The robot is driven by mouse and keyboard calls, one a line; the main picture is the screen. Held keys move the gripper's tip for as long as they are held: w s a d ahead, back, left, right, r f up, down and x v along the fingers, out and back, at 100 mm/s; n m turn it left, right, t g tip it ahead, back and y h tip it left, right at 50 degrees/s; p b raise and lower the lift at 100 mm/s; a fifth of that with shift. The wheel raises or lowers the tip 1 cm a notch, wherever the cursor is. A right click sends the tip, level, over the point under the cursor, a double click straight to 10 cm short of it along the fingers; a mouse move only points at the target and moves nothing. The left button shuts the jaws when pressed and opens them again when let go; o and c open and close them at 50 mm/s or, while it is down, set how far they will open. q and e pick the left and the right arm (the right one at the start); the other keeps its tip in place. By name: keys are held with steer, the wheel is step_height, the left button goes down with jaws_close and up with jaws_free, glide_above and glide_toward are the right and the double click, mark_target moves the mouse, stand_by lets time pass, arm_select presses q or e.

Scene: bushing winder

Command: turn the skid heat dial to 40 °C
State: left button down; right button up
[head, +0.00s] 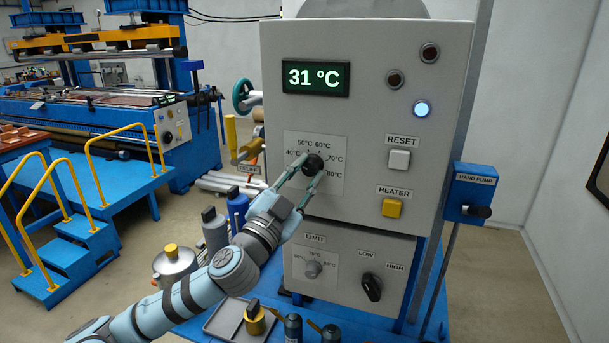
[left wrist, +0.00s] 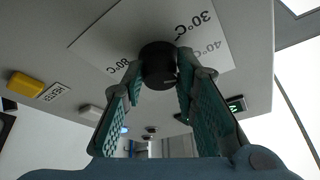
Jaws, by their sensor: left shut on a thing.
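The heat dial (head: 312,165) is a black round knob on a white scale plate (head: 333,186) on the grey control cabinet. In the head view 40 °C, 50 °C, 60 °C and 70 °C can be read around it. My left gripper (head: 306,168) is shut on the knob from the front. In the left wrist view the knob (left wrist: 158,66) sits between the two green-padded fingers, with 30 °C and 40 °C to its upper right. I cannot tell where the knob points. The display (head: 316,78) reads 31 °C. My right gripper is not in view.
A white RESET button (head: 399,160) and a yellow HEATER button (head: 392,208) are right of the dial. A LIMIT dial (head: 314,269) and a LOW/HIGH switch (head: 372,287) are below. A blue lamp (head: 422,108) is lit. A blue hand pump (head: 470,193) stands at right.

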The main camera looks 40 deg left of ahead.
arm_select(q)
steer(key=c, duration=1.3)
jaws_free()
steer(key=shift+r, duration=0.1)
step_height(320, 180, up, 10)
steer(key=shift+f, duration=0.1)
